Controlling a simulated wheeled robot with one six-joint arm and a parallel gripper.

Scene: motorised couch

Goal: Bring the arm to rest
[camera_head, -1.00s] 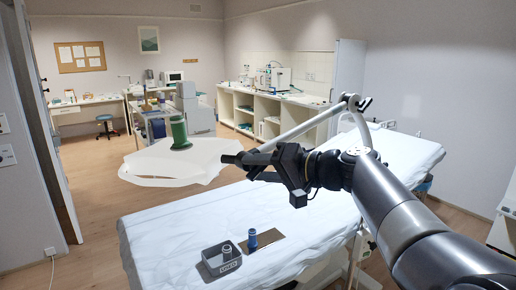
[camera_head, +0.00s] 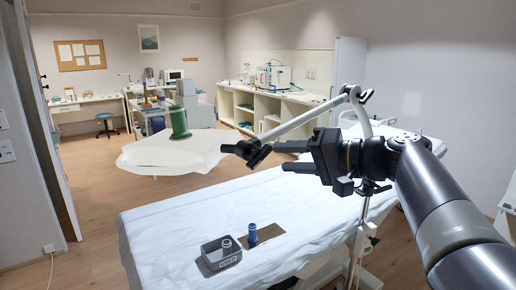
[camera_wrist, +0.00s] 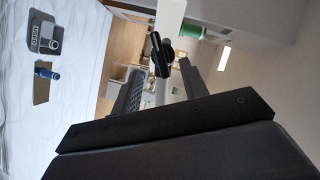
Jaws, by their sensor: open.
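My gripper (camera_head: 284,157) is on my arm at the right of the head view, raised above the couch (camera_head: 185,225). Its two black fingers point left and stand apart, with nothing held that I can see. Just left of the fingertips is the black end piece (camera_head: 247,152) of a pale jointed arm (camera_head: 310,115). In the wrist view, this black end piece (camera_wrist: 160,55) shows in line with the gap between the fingers (camera_wrist: 160,85). It looks beyond the tips, but how far is unclear.
A white-topped table (camera_head: 150,155) bears a green cylinder (camera_head: 179,122).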

